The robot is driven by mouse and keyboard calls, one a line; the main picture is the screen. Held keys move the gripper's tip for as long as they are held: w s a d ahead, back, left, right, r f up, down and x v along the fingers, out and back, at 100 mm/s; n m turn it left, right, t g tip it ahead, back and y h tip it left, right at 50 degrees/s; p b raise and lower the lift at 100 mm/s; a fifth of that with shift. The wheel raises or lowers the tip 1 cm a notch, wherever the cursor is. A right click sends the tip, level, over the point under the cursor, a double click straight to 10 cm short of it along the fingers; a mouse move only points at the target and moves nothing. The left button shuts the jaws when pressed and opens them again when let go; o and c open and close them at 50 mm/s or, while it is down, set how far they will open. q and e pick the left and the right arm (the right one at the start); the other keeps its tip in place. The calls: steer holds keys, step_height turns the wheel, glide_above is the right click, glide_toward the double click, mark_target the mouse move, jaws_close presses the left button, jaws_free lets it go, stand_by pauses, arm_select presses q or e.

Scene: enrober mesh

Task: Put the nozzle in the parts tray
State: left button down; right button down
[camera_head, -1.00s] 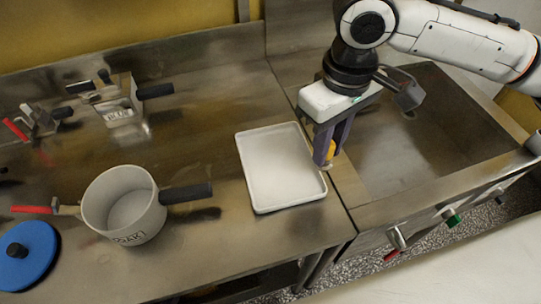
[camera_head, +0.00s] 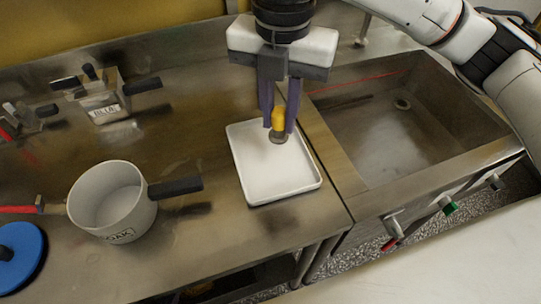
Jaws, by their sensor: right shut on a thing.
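The nozzle (camera_head: 278,120) is a small yellow piece with a grey-brown round end pointing down. My right gripper (camera_head: 278,132) is shut on it, its two dark fingers on either side. The gripper points down and holds the nozzle over the far part of the white parts tray (camera_head: 282,184). I cannot tell how high the nozzle is above the tray floor. The tray is shallow, rectangular and looks empty. It lies on the steel counter, left of the sink. My left gripper is not in view.
A blue lid (camera_head: 18,256) lies at the far left. A metal box marked "BLOT" or similar (camera_head: 103,106) stands behind. The sink (camera_head: 400,130) is at right.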

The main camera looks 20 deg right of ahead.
steer(key=shift+a+r+n, duration=0.1)
steer(key=shift+a+n, duration=0.1)
steer(key=shift+n, duration=0.6)
glide_above(275, 168)
step_height(275, 168, down, 10)
steer(key=shift+r, duration=0.1)
steer(key=c, duration=1.6)
jaws_free()
steer(key=shift+f, duration=0.2)
steer(key=shift+o, duration=0.2)
steer(key=shift+r, duration=0.15)
step_height(275, 168, up, 12)
steer(key=shift+r, duration=0.1)
